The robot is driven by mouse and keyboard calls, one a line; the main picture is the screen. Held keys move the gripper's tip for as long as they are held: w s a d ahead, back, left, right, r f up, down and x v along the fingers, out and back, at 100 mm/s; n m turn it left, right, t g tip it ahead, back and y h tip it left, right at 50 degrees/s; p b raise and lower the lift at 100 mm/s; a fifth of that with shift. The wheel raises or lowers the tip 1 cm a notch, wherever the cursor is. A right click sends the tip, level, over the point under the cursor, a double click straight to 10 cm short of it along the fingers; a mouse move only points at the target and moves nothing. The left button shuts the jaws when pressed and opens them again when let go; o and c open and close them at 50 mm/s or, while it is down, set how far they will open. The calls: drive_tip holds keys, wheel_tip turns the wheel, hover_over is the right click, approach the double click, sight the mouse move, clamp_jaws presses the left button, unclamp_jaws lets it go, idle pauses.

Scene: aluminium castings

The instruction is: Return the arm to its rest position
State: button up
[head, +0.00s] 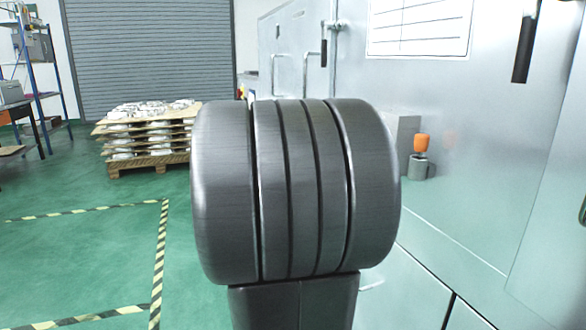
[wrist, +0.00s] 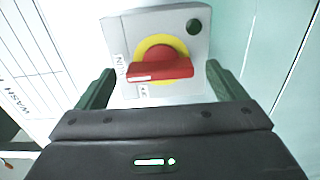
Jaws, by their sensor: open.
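In the wrist view my gripper (wrist: 159,70) is open, with one dark green finger at each side and nothing between them. Beyond the fingers is a grey switch box (wrist: 120,35) with a red rotary handle (wrist: 160,70) on a yellow disc. The handle lies nearly level in the picture, and the fingers appear apart from it. In the head view a large dark ribbed part of my own arm fills the middle and hides my gripper.
A pale machine cabinet (head: 470,110) stands close along the right. An orange-topped piece (head: 421,143) sits beside a grey box (head: 400,135) there. A loaded pallet (head: 150,165) stands at the back left, before a roller shutter (head: 150,60). Green floor (head: 80,240) at left is clear.

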drive_tip(key=shift+x, duration=0.8)
drive_tip(key=shift+a, duration=0.15)
drive_tip(key=p+v, duration=0.3)
drive_tip(key=v, duration=1.1)
drive_tip(key=w+d+n+p, duration=0.5)
drive_tip(key=d+n+p, duration=0.8)
drive_tip(key=p, duration=0.6)
drive_tip(key=shift+r+n+p, duration=0.3)
drive_tip(key=shift+n+p, duration=0.05)
drive_tip(key=shift+n, duration=0.65)
drive_tip(key=shift+d+f, duration=0.1)
idle(0.4)
